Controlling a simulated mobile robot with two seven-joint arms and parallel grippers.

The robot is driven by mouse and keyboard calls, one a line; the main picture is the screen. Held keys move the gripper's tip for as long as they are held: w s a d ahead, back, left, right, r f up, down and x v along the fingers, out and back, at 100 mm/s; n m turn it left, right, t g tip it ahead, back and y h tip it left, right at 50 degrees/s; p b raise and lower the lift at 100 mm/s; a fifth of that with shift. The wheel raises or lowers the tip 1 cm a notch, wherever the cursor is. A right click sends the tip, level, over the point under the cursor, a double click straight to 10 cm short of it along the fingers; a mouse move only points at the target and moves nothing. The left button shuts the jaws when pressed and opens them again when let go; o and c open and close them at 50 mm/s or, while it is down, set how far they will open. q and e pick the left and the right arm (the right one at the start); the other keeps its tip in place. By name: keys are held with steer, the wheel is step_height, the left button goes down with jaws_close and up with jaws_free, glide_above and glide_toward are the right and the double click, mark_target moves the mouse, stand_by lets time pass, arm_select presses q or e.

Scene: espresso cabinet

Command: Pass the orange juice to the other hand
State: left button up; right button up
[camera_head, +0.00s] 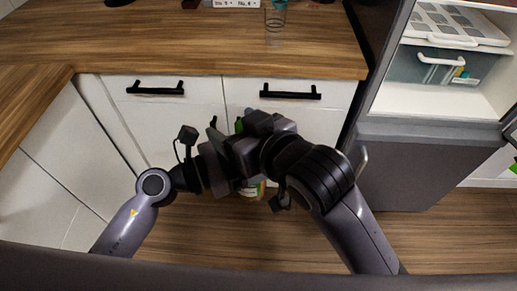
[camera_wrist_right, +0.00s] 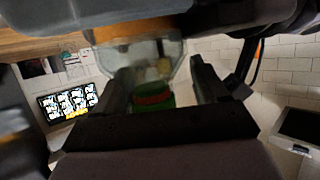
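The orange juice bottle is mostly hidden behind my grippers in the head view; a yellowish lower part (camera_head: 262,189) shows below them. In the right wrist view the clear orange juice bottle (camera_wrist_right: 140,55) appears upside down, orange at the top and green toward the bottom. My right gripper (camera_head: 252,150) meets my left gripper (camera_head: 222,165) around the bottle. The right fingers (camera_wrist_right: 162,75) stand apart on either side of it; whether they touch it is unclear. The left fingers are hidden, so their grip on the bottle cannot be seen.
A wooden counter (camera_head: 180,45) with white drawers (camera_head: 165,105) lies in front, with a glass (camera_head: 275,22) on it. An open fridge (camera_head: 425,135) stands at the right. The wooden floor (camera_head: 220,235) below the arms is clear.

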steer(key=shift+d, duration=0.1)
steer(key=shift+s+d, duration=0.15)
steer(key=shift+d, duration=0.05)
steer(key=v, duration=0.7)
steer(key=w+d+f+m+t+h, duration=0.1)
steer(key=w+d+f+m+h, duration=0.15)
steer(key=d+f, duration=0.5)
steer(key=s+d+f+m+h, duration=0.1)
steer(key=s+d+f, duration=0.2)
steer(key=f, duration=0.4)
steer(key=s+d+f+m+h, duration=0.1)
steer(key=s+d+f, duration=0.2)
steer(key=d+f, duration=0.3)
steer(key=s+d+f+m+g+h, duration=0.1)
steer(key=s+d+f+h, duration=0.1)
steer(key=f, duration=0.8)
steer(key=s+d, duration=0.1)
steer(key=d, duration=0.1)
steer(key=shift+d, duration=0.4)
steer(key=shift+c, duration=0.3)
